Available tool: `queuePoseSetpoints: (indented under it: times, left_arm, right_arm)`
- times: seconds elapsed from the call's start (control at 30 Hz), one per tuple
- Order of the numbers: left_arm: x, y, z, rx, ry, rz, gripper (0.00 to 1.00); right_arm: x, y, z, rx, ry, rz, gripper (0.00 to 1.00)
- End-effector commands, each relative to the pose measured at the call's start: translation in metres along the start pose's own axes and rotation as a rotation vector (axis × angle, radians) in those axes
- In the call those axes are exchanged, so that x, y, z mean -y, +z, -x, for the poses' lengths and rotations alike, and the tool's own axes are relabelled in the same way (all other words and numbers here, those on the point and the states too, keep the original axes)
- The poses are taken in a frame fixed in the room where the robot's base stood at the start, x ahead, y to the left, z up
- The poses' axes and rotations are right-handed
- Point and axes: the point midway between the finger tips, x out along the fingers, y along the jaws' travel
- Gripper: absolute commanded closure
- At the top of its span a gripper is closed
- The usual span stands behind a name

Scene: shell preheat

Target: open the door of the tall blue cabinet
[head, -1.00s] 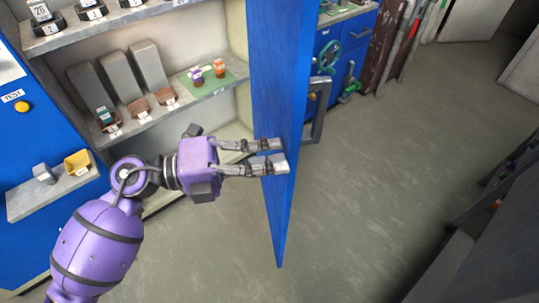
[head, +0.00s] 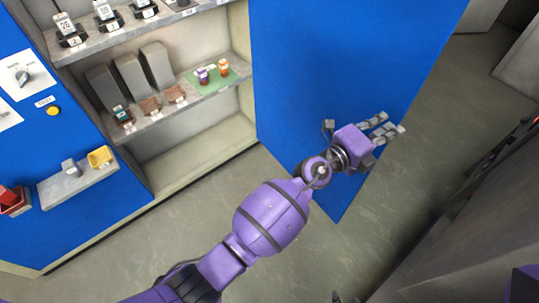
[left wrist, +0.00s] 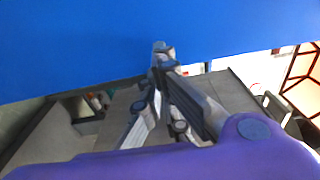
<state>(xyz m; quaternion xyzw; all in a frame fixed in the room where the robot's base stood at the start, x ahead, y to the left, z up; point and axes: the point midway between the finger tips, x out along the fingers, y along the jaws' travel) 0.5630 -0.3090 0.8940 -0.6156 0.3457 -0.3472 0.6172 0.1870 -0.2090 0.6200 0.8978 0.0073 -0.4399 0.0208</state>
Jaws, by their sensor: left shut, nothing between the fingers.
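The door (head: 320,60) of the tall blue cabinet stands wide open in the head view, its broad blue inner face turned toward me. Its handle is out of sight. The cabinet's pale interior (head: 195,150) with its shelves is exposed to the left of the door. My left gripper (head: 388,126) is shut and empty, in front of the door near its free lower edge; I cannot tell whether it touches. In the left wrist view the fingers (left wrist: 160,55) point at the blue door panel (left wrist: 120,40). My right gripper is not in view.
The cabinet shelves hold grey blocks, small labelled items and a green mat (head: 222,75) with two little jars. A grey ledge (head: 85,180) with a yellow piece (head: 100,157) juts out at the left. Grey floor (head: 440,140) is free right of the door. A dark structure (head: 480,210) stands at the right.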

Motion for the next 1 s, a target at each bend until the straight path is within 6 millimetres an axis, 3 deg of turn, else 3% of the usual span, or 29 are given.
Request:
queuePoseSetpoints:
  times: [0.03, 0.2, 0.5, 0.7, 1.0]
  left_arm:
    - [-0.003, -0.001, -0.017, -0.003, 0.001, 0.002, 1.00]
    - [-0.007, 0.000, -0.063, -0.003, 0.003, 0.003, 1.00]
    - [-0.007, 0.007, -0.124, -0.002, 0.003, 0.003, 1.00]
    - [-0.004, 0.011, -0.147, -0.002, 0.002, 0.006, 1.00]
    - [-0.002, 0.014, -0.157, -0.001, 0.001, 0.004, 1.00]
  right_arm:
    - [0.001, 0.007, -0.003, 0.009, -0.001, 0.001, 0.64]
    - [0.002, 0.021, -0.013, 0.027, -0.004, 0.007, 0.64]
    - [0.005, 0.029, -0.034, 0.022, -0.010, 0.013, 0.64]
    - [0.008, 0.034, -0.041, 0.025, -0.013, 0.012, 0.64]
    - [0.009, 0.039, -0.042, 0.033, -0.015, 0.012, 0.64]
